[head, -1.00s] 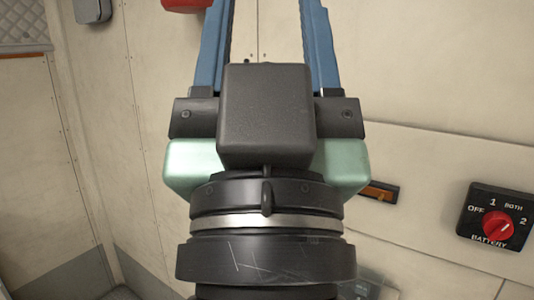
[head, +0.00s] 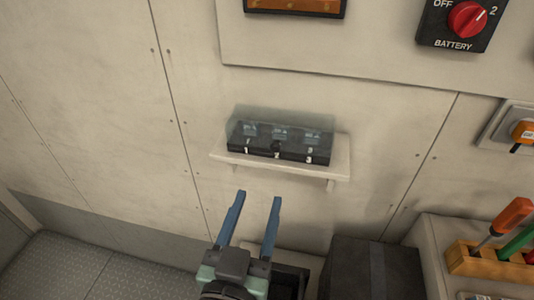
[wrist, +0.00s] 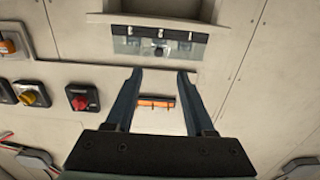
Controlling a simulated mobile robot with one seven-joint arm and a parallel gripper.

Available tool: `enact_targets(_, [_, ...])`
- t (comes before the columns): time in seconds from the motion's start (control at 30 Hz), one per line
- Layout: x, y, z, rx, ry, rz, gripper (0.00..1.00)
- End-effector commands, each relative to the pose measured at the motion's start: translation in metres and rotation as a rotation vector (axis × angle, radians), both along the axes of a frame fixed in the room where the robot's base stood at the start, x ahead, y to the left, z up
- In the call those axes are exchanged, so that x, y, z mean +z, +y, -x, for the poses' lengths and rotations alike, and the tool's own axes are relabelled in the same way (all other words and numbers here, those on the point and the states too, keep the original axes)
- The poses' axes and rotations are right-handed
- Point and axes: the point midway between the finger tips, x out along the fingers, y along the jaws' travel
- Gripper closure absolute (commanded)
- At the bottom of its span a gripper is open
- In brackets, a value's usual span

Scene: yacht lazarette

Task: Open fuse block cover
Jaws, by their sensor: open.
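The fuse block (head: 262,151) is a dark strip with several numbered positions on a small white wall shelf (head: 342,163). Its clear, bluish see-through cover (head: 285,119) sits over it and looks closed. My gripper (head: 259,197) is open and empty, its two blue fingers pointing up, below and slightly left of the block and apart from it. In the wrist view the fuse block (wrist: 160,34) is at the top, beyond the fingertips of my gripper (wrist: 159,72). The gap between fingertips and cover is hard to judge.
A battery switch (head: 467,20) with a red knob and an orange-faced panel (head: 295,5) are on the wall above. A dark box (head: 372,268) stands below right, beside an orange rack (head: 490,261) of tools. The wall left of the shelf is bare.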

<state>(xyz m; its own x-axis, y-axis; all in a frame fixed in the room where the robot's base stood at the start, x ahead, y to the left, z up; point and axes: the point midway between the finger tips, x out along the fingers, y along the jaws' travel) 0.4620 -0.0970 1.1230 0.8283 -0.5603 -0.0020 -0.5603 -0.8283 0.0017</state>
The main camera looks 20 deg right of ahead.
Motion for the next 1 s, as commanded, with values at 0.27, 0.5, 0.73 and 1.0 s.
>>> enact_targets(0.27, [0.007, -0.031, -0.044, -0.004, -0.002, 0.001, 0.46])
enact_targets(0.5, [0.006, -0.056, -0.081, -0.002, -0.001, 0.000, 0.46])
enact_targets(0.73, [0.003, -0.067, -0.099, 0.000, -0.002, 0.000, 0.46])
enact_targets(1.0, [0.002, -0.069, -0.101, 0.000, -0.002, 0.000, 0.46])
